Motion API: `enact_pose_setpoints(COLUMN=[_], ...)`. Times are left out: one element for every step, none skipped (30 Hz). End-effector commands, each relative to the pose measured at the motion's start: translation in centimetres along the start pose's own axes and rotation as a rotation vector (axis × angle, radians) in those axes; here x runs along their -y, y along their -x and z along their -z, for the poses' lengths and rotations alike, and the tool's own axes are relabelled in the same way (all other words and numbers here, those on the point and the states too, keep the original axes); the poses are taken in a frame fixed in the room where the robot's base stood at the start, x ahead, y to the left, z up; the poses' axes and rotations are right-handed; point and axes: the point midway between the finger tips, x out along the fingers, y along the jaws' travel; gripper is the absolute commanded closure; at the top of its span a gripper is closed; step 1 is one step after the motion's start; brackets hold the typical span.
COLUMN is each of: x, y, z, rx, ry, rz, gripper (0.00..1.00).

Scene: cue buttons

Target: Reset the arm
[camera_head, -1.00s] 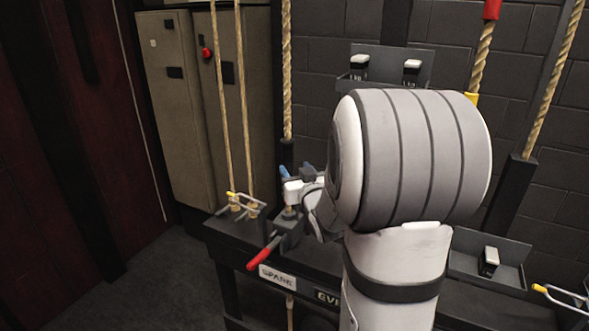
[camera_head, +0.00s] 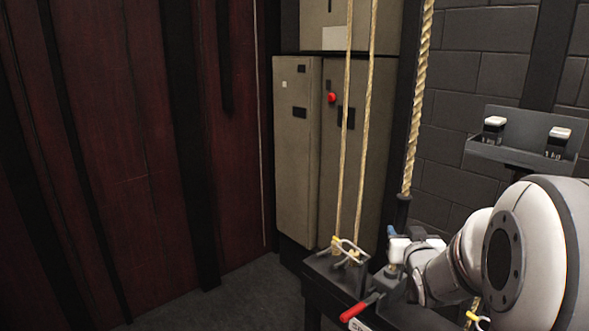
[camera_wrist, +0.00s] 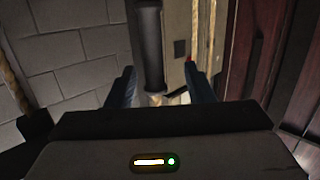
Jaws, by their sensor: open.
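My gripper (camera_head: 394,246) is low at the right of the head view, beside the rope rail. In the wrist view my gripper (camera_wrist: 162,86) is open, its two dark fingers apart. A dark upright sleeve (camera_wrist: 149,45) with rope below it shows between the fingers; I cannot tell how near it is. It is not gripped. My arm (camera_head: 530,250) reaches in from the right edge and hides part of the rail.
A red-handled lever (camera_head: 358,307) sticks out below my gripper. Thin ropes (camera_head: 355,150) and a thick rope (camera_head: 416,110) hang close by. Two buttons (camera_head: 493,125) sit in a wall box at right. Beige cabinets (camera_head: 297,150) stand behind. The floor (camera_head: 240,295) at left is clear.

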Motion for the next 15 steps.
enact_pose_setpoints(x=[0.8,1.3,1.8,2.3,2.7,3.3,3.7,4.2,4.7,5.2,5.6,6.2,6.7,7.1,7.7], y=[1.0,1.6,2.5,3.3,4.1,5.2,6.2,7.1,8.6,9.7,10.9,12.5,13.8,15.1,16.9], z=[1.1,1.2,1.1,1.0,0.9,0.7,0.7,0.5,0.4,0.2,0.1,0.0,-0.1,-0.2,-0.3], rx=[0.057,0.101,0.164,0.212,0.26,0.323,0.37,0.418,0.483,0.531,0.579,0.644,0.692,0.741,0.804], ry=[0.008,0.012,0.015,0.019,0.022,0.025,0.028,0.031,0.035,0.037,0.04,0.045,0.048,0.052,0.057], rz=[-0.004,-0.009,-0.015,-0.018,-0.02,-0.022,-0.022,-0.021,-0.017,-0.014,-0.01,-0.002,0.006,0.014,0.026], gripper=[0.52,0.52,0.52,0.52,0.52,0.52,0.52,0.52,0.52,0.52,0.52,0.52,0.52,0.52,0.52])
